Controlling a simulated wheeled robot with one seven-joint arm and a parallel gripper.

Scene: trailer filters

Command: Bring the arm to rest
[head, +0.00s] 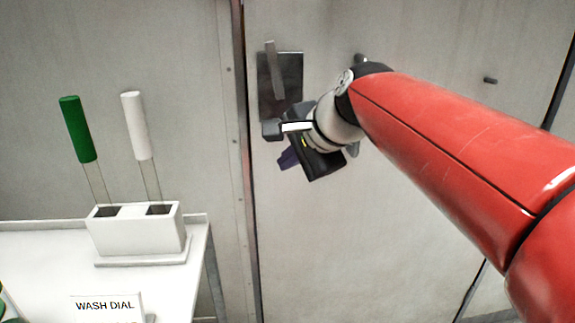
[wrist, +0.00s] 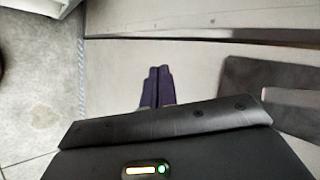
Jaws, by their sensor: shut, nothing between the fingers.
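My red arm reaches in from the right of the head view toward the grey wall panel. My gripper (head: 286,160) is in front of the panel, just below a dark plate with a grey lever (head: 273,72). In the wrist view my gripper's two purple fingers (wrist: 157,86) lie side by side, closed together with nothing between them. The dark plate (wrist: 262,85) shows at the right of the wrist view. Whether the fingers touch the panel I cannot tell.
At the left a white shelf (head: 40,262) carries a white holder (head: 137,234) with a green-handled tool (head: 76,128) and a white-handled tool (head: 135,125). A small peg (head: 490,80) juts from the panel at upper right.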

